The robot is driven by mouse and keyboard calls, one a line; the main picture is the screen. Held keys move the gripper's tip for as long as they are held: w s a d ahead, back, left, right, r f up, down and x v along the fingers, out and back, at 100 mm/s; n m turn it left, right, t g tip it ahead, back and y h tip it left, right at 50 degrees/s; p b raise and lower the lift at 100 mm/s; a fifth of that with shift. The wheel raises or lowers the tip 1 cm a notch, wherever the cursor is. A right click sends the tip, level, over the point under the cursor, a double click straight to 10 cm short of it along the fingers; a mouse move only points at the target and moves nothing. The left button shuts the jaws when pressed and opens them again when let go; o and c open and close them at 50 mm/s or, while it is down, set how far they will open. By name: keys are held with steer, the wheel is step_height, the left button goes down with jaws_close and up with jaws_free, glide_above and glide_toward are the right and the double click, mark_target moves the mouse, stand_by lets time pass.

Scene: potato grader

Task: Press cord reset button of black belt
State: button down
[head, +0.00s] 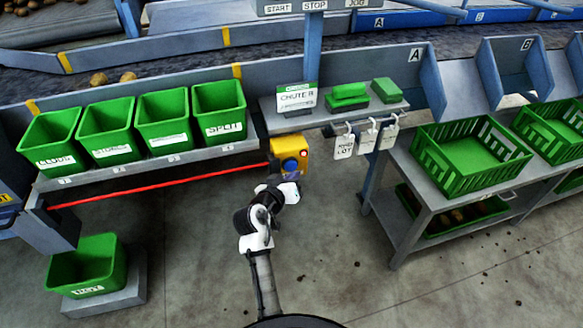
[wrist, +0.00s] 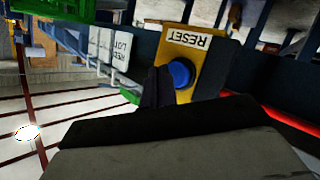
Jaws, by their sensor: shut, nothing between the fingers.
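The yellow reset box (head: 277,147) hangs at the left end of the grey shelf in the head view. It carries a blue button and a small red light (head: 303,153). In the wrist view the box's RESET label (wrist: 187,39) appears upside down, beside the round blue button (wrist: 180,74). My gripper (wrist: 158,84) is shut and empty, its dark fingertips just left of the button in that view and overlapping its edge. I cannot tell whether they touch it. In the head view my gripper (head: 288,177) is just below the button, partly hiding the box's lower part.
A red cord (head: 160,184) runs left from the box below a row of green bins (head: 108,128). White tags (head: 343,146) hang right of the box. A grey table (head: 400,200) with a green crate (head: 445,180) stands at right. The floor below is open.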

steer(key=shift+w, duration=0.1)
steer(key=shift+w+a, duration=0.15)
steer(key=shift+w, duration=0.15)
steer(key=shift+w+a, duration=0.15)
steer(key=shift+w, duration=0.35)
stand_by(0.8)
steer(key=shift+s, duration=0.1)
steer(key=shift+s+d, duration=0.3)
steer(key=shift+s, duration=0.5)
steer(key=s, duration=0.1)
steer(key=s+d, duration=0.1)
steer(key=s, duration=0.2)
steer(key=shift+s+d, duration=0.3)
steer(key=shift+s, duration=0.1)
stand_by(0.3)
